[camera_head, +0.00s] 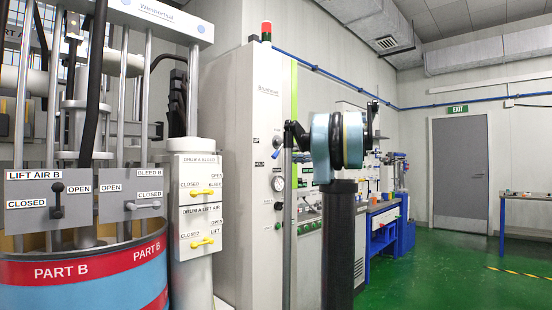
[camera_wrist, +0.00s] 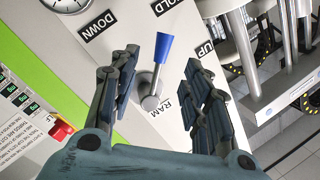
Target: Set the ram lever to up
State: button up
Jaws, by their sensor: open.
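The ram lever (camera_wrist: 163,62), with a blue handle on a grey metal stem and round hub, shows in the wrist view on a pale panel marked RAM. Its handle points toward the HOLD label (camera_wrist: 166,6), between DOWN (camera_wrist: 97,27) on the left and UP (camera_wrist: 206,49) on the right. My gripper (camera_wrist: 160,66) is open, with one finger on each side of the lever. Gaps show between the handle and both fingers in this view.
A pressure gauge (camera_wrist: 66,3) is above the DOWN label. A red button (camera_wrist: 60,131) is at the lower left. Metal rods (camera_wrist: 243,55) stand at the right. In the head view, a drum (camera_head: 85,276) with other levers stands left; green floor (camera_head: 440,265) is open at right.

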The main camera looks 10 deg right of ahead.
aim_at(276, 154)
jog(key=x, duration=0.9)
